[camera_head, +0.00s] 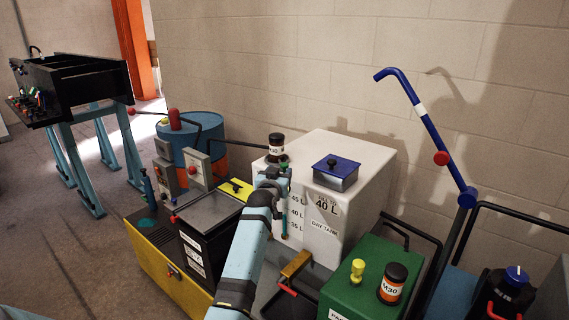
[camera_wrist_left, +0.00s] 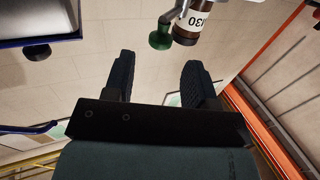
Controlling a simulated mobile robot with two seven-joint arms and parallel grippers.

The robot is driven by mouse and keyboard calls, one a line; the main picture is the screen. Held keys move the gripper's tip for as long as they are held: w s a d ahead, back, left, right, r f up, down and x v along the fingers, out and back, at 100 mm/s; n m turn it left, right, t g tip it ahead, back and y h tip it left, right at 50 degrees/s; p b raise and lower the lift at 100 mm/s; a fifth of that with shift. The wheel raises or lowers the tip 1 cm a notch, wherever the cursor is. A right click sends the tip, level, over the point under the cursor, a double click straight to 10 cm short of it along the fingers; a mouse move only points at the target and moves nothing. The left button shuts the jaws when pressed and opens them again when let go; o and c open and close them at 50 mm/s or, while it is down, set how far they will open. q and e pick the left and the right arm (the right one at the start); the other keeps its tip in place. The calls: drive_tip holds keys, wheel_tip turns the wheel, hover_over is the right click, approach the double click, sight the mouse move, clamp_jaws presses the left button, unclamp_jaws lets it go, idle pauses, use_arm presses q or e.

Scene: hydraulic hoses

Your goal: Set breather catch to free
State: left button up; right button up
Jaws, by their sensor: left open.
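The breather (camera_head: 276,143), a dark cylinder with a white label and a brown-orange band, stands on top of the white day tank (camera_head: 362,160). In the left wrist view the breather (camera_wrist_left: 195,22) is at the top, its label ending in "30". A green round knob (camera_wrist_left: 159,39), which looks like the catch, sits beside it at the end of a short grey arm. My left gripper (camera_head: 274,172) is at the tank's near top edge, just below the breather. In the wrist view its two dark fingers (camera_wrist_left: 159,75) are apart and empty, with the knob beyond them.
A blue-lidded filler box (camera_head: 336,171) is on the day tank, right of the breather. A green tank (camera_head: 365,285) in front right carries a similar M30 canister (camera_head: 392,284) and a yellow knob (camera_head: 357,270). A blue lever (camera_head: 425,125) rises at right.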

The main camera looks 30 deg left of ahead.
sight(283, 167)
use_arm(q)
drive_tip(key=x, duration=0.4)
drive_tip(key=shift+w+a+r, duration=0.15)
drive_tip(key=shift+w, duration=0.15)
drive_tip(key=shift+w+a, duration=0.2)
drive_tip(key=shift+w, duration=0.45)
use_arm(e)
drive_tip(key=shift+w+r, duration=0.2)
drive_tip(key=shift+r, duration=0.35)
drive_tip(key=shift+f, duration=0.1)
use_arm(q)
drive_tip(key=shift+c, duration=0.7)
drive_tip(key=c, duration=0.7)
